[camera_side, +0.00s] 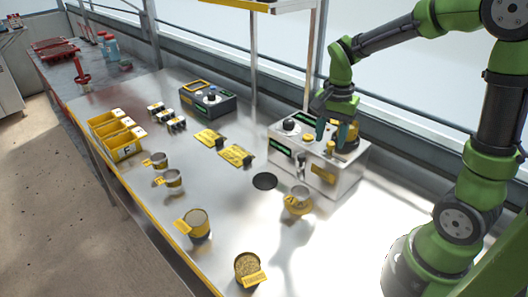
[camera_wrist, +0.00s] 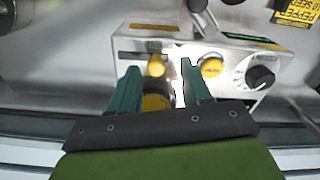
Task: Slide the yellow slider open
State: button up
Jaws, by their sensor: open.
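The seeder box (camera_side: 318,179), pale metal, stands on the right part of the bench. A small upright yellow knob (camera_side: 331,147) on its top appears to be the yellow slider; it also shows in the wrist view (camera_wrist: 157,66). My gripper (camera_side: 332,136) points down over the box top, with its teal fingers apart. In the wrist view the fingertips (camera_wrist: 160,72) lie to either side of the yellow knob, with gaps visible. I cannot tell whether they touch it or how high they are. A larger yellow round part (camera_wrist: 155,102) is partly hidden behind the fingers.
A round yellow button (camera_wrist: 212,67) and a black dial (camera_wrist: 260,76) sit beside the knob on the box. A yellow-labelled cup (camera_side: 298,202) and a black disc (camera_side: 264,181) are in front. Yellow bins (camera_side: 124,148), several cups and a dark control box (camera_side: 208,103) stand left.

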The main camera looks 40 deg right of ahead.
aim_at(330, 142)
notch_tip(330, 142, up, 16)
jog(key=shift+r, duration=0.15)
dwell(0.4)
jog(key=s+a+f+n+t+y, duration=0.2)
jog(key=s+a+f+n+t, duration=0.4)
jog(key=s+a+n, duration=0.3)
jog(key=shift+a+f+n+t, duration=0.25)
jog(key=shift+a+n+t, duration=0.35)
jog(key=shift+a+n, duration=0.4)
dwell(0.4)
